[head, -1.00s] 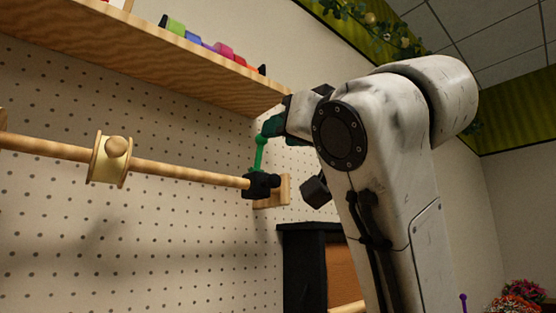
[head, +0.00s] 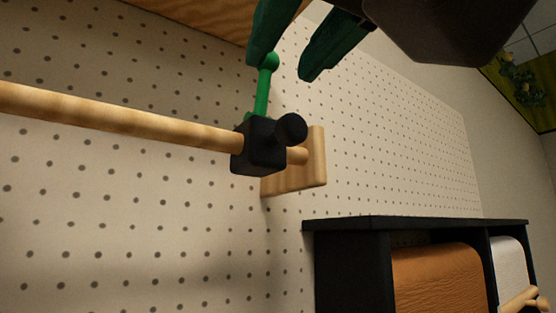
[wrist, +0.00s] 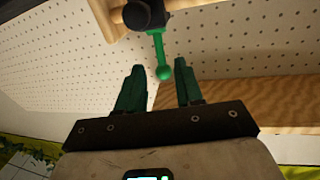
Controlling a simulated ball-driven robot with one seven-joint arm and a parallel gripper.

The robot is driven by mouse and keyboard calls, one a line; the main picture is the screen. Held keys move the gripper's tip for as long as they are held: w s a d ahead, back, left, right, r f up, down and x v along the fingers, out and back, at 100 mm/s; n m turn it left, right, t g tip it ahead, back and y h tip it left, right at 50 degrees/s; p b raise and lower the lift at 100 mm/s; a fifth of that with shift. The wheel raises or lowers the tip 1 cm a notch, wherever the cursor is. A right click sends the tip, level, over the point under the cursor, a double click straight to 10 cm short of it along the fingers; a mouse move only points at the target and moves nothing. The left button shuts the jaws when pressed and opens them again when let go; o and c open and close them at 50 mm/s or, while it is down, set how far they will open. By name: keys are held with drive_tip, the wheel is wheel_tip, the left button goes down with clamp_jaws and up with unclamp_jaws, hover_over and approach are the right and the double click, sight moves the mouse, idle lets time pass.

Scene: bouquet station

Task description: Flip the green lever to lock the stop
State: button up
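The green lever (head: 263,88) stands up from the black stop (head: 260,146), tilted slightly, with a round ball at its free end. The stop sits on the wooden rod (head: 120,120) near its right end, by the wooden wall bracket (head: 300,170). My gripper (head: 283,65) is open above the stop, its green fingers reaching down near the lever's ball. In the wrist view the lever's ball (wrist: 164,73) lies between the two spread fingers (wrist: 157,70), apart from both. The black stop (wrist: 146,14) shows at the top there.
A wooden shelf (head: 200,15) runs above the rod along the pegboard wall (head: 390,130). A black cabinet (head: 350,265) with an orange roll (head: 440,280) and a white roll (head: 508,262) stands at lower right. The wall right of the bracket is clear.

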sight(266, 81)
drive_tip(key=p+x, duration=0.1)
drive_tip(key=x, duration=0.7)
drive_tip(key=shift+p, duration=0.3)
drive_tip(key=shift+c, duration=0.5)
clamp_jaws()
drive_tip(key=shift+s, duration=0.1)
